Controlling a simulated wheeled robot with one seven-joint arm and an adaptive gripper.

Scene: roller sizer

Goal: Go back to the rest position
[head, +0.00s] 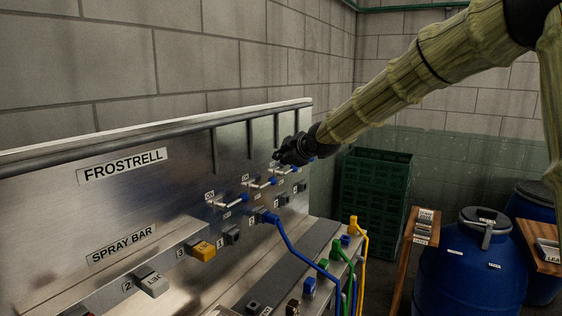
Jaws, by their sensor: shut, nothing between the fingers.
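My gripper (294,153) is black and sits at the end of my arm, which reaches in from the upper right. It is close to the upper right part of the steel panel (150,197), by the row of small levers (260,184). Its fingers look closed, with nothing seen between them. I cannot tell whether it touches the nearest lever, since the gripper partly covers that part of the panel.
A bar (150,130) runs along the panel's top. Blue (301,258) and yellow (362,250) cables hang at the panel's lower right. Green crates (374,200), a blue drum (470,265) and a wooden board (401,262) stand to the right.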

